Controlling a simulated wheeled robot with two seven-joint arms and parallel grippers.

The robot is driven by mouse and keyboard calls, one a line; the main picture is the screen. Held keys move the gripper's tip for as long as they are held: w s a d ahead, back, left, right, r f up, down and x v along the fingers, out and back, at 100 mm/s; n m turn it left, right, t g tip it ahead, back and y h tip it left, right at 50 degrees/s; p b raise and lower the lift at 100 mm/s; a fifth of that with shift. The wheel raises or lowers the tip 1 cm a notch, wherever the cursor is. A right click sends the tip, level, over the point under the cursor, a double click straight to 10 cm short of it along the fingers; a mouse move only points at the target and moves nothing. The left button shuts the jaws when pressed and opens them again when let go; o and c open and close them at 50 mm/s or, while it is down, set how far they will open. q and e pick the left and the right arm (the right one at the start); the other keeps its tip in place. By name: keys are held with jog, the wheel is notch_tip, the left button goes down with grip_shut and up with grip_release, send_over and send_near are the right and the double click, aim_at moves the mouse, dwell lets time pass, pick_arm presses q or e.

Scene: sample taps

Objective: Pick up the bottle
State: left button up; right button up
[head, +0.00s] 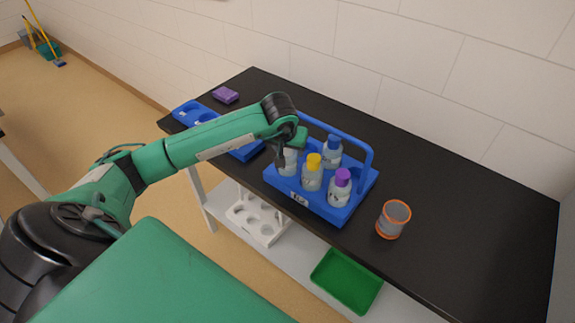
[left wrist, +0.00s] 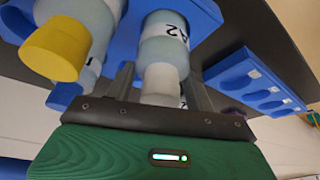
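A pale bottle (head: 288,164) stands at the left end of the blue carrier (head: 318,206) on the black table. My left gripper (head: 291,148) is over its top and hides the cap in the head view. In the left wrist view the bottle (left wrist: 163,50) bears an "A2" label and a whitish cap. The fingers of the left gripper (left wrist: 160,82) stand apart on either side of the cap, with gaps showing. Yellow-capped (head: 312,175), blue-capped (head: 332,152) and purple-capped (head: 340,188) bottles share the carrier. My right gripper is out of view.
The carrier's blue handle (head: 345,138) arches beside the gripper. An orange-rimmed cup (head: 392,220) stands to the right, a purple sponge (head: 225,95) and a blue holder (head: 190,112) to the left. Below are a white rack (head: 258,222) and a green tray (head: 347,281). The table's right part is clear.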

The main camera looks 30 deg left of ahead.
pick_arm(q)
jog(key=c, duration=0.9)
jog(key=shift+r, duration=0.1)
notch_tip(320, 180, up, 28)
jog(key=b, duration=0.4)
